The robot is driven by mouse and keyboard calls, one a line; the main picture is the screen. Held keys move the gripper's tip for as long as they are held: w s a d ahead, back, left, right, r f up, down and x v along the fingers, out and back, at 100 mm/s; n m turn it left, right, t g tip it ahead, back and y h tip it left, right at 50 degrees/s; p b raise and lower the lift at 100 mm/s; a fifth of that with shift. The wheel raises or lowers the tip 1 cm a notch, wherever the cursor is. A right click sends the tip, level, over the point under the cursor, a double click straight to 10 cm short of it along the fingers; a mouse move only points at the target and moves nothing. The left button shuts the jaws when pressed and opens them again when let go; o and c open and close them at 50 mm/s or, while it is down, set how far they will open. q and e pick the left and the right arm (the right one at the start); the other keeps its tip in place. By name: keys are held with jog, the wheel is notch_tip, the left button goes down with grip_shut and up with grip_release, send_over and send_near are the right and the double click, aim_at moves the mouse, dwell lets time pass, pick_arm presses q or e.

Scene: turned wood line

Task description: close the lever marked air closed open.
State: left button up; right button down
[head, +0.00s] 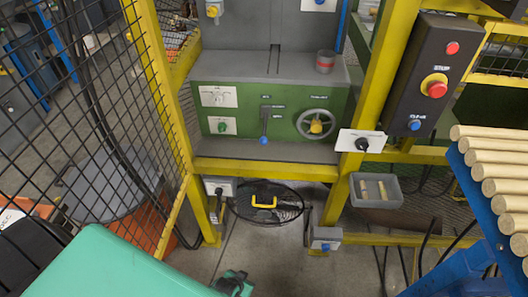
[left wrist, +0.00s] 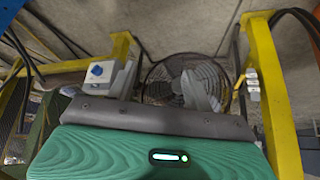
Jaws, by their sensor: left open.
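A lever with a blue knob (head: 265,126) is mounted on the green panel (head: 290,128) in the head view. It hangs down from its pivot, with small labels beside it that are too small to read. My left gripper (head: 235,284) is at the bottom of the head view, low and well apart from the lever. In the left wrist view its two grey fingers (left wrist: 158,88) are spread with nothing between them. The lever does not show clearly in the left wrist view. My right gripper is not in view.
A handwheel (head: 316,123) is right of the lever. A black knob on a white plate (head: 361,143) sits on the yellow frame (head: 265,170). A round grille (head: 285,212) and a blue-knobbed box (head: 325,238) are below. Mesh fencing is left; wooden rods (head: 495,170) are right.

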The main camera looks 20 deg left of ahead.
pick_arm(q)
jog(key=w+r+t+b, duration=0.3)
jog(key=w+r+b, duration=0.15)
jog(key=w, duration=0.65)
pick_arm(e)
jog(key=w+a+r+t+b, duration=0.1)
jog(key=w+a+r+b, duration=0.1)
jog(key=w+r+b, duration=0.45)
pick_arm(q)
jog(key=n+t+y+b, duration=0.25)
jog(key=t+b, duration=0.35)
jog(key=t, duration=0.3)
send_near(262, 144)
jog(key=w, duration=0.4)
jog(key=w+b, duration=0.1)
jog(key=w, duration=0.1)
jog(key=shift+w+a+r, duration=0.1)
jog(key=shift+a+r, duration=0.05)
jog(key=shift+a, duration=0.2)
jog(key=w, duration=0.4)
jog(key=shift+w+a, duration=0.2)
jog(key=shift+w, duration=0.65)
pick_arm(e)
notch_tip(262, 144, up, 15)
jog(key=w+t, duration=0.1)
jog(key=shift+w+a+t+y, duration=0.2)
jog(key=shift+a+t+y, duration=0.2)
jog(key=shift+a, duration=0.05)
pick_arm(q)
grip_shut()
